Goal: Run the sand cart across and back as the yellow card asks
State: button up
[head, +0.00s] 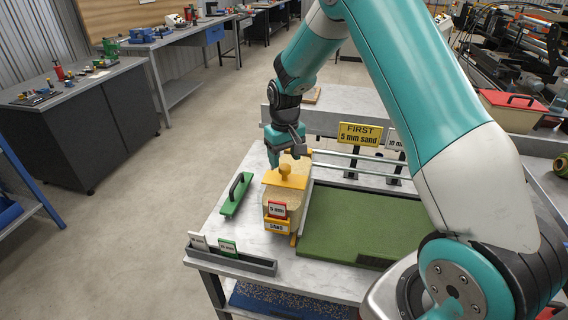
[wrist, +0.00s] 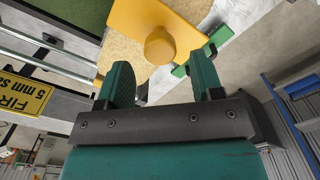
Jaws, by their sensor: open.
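The sand cart (head: 272,211) is a sand-coloured box at the left end of the turf, with a yellow top plate and a round yellow knob (head: 285,170). Its front bears a red-framed "5 mm" card (head: 277,209) and a yellow "SAND" label (head: 277,227). The yellow card (head: 360,135) behind the turf reads "FIRST 5 mm sand". My gripper (head: 285,156) is open and empty just above the knob. In the wrist view the knob (wrist: 160,45) shows ahead, between the lines of my fingers (wrist: 160,70); no grip on it shows.
Green turf (head: 350,222) fills the bench to the cart's right, with rails (head: 358,160) behind. A partly hidden white card (head: 396,141) stands beside the yellow one. A green black-handled tool (head: 236,194) lies left of the cart. A grey card holder (head: 230,261) is at the front edge.

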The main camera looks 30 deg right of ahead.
aim_at(285, 166)
jog(key=shift+f+p, duration=0.3)
jog(key=shift+f, duration=1.65)
grip_shut()
